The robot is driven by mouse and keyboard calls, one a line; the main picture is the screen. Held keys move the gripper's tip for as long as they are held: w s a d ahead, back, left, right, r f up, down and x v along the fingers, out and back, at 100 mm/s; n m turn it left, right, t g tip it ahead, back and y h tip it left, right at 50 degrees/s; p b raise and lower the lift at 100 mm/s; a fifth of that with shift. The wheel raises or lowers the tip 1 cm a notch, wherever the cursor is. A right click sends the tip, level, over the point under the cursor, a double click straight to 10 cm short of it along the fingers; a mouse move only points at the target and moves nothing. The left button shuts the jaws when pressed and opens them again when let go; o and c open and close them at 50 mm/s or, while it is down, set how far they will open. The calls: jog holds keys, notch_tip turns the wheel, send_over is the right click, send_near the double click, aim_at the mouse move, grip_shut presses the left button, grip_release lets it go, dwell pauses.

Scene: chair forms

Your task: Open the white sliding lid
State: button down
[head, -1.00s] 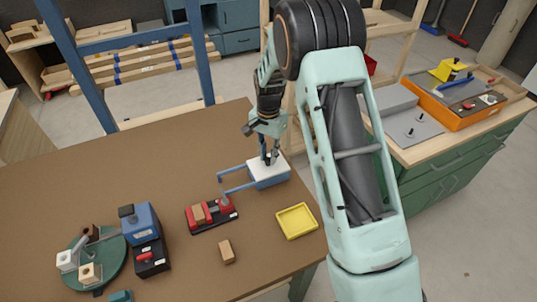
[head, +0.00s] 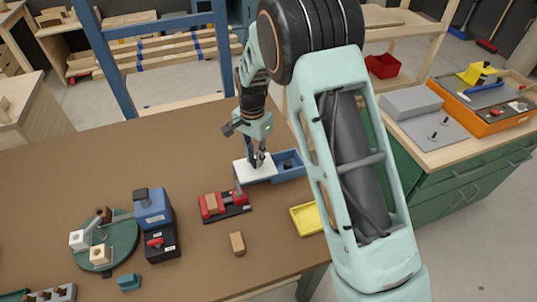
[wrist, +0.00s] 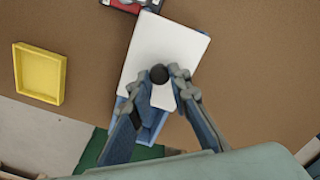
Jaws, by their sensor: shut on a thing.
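The white sliding lid (head: 262,176) lies on the blue box (head: 290,161) and its rails, drawn to the left, so the box's right part stands open. The lid fills the middle of the wrist view (wrist: 165,48), with a strip of the blue box (wrist: 153,117) showing below it. A round black knob (wrist: 159,74) stands on the lid. My gripper (head: 256,163) comes down from above with its fingers on both sides of the knob, shut on it. The fingers partly hide the open part of the box in the wrist view.
A red vise-like fixture (head: 224,205) stands just in front of the lid. A yellow tray (head: 306,219) and a wooden block (head: 237,244) lie nearer. A blue machine (head: 154,210) and a green turntable (head: 106,245) stand left. The back left of the brown table (head: 90,160) is clear.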

jog(key=c, duration=1.8)
grip_release()
jog(key=shift+r, duration=0.1)
notch_tip(320, 180, up, 12)
